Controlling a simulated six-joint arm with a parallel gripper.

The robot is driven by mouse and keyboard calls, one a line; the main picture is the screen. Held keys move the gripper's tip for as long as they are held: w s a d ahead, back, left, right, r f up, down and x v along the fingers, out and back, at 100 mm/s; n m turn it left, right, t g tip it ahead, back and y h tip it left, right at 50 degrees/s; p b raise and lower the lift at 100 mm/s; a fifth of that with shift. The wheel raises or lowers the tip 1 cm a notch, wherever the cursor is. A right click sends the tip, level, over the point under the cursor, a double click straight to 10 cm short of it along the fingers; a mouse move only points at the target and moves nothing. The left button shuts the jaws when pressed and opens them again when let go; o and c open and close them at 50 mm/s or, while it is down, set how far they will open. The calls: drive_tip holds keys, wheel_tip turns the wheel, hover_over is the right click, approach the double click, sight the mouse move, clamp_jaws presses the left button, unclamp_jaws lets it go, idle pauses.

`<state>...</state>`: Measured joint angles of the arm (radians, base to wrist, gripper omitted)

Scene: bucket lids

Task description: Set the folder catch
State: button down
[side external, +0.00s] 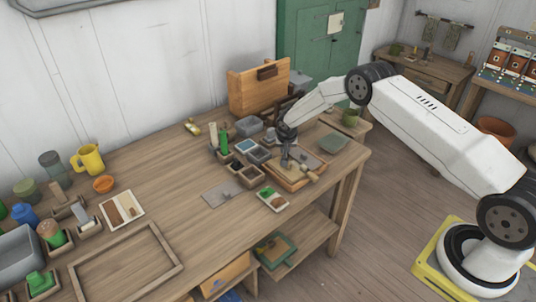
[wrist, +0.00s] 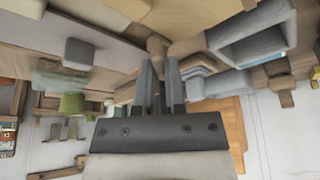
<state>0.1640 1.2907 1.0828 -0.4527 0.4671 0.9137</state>
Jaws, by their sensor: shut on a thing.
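My gripper (side external: 287,158) points down over a flat wooden folder-like board (side external: 284,178) near the right end of the workbench. In the wrist view my gripper (wrist: 159,70) has its fingers close together, shut on a small brown wooden piece (wrist: 157,43) at the fingertips. Whether this piece is the folder catch I cannot tell. A short light wooden handle (side external: 311,177) sticks out at the board's right side. The gripper's fingers hide part of the board, and the catch itself is too small to make out in the side view.
Small dark open boxes (side external: 250,176) stand just left of the board. A tray with green and brown pieces (side external: 272,198) lies in front, and a grey-green pad (side external: 333,143) lies behind right. An upright wooden case (side external: 257,92) stands at the back. The bench's middle (side external: 170,220) is mostly clear.

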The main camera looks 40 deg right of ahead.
drive_tip(key=m+g, duration=0.1)
drive_tip(key=m, duration=0.1)
drive_tip(key=m+h, duration=0.1)
drive_tip(key=m, duration=0.2)
drive_tip(key=shift+a+f+g, duration=0.1)
drive_tip(key=shift+g, duration=0.3)
drive_tip(key=m+g, duration=0.1)
drive_tip(key=m, duration=0.4)
drive_tip(key=shift+w+g, duration=0.1)
drive_tip(key=shift+g, duration=0.3)
drive_tip(key=shift+m, duration=0.3)
drive_tip(key=c, duration=0.7)
unclamp_jaws()
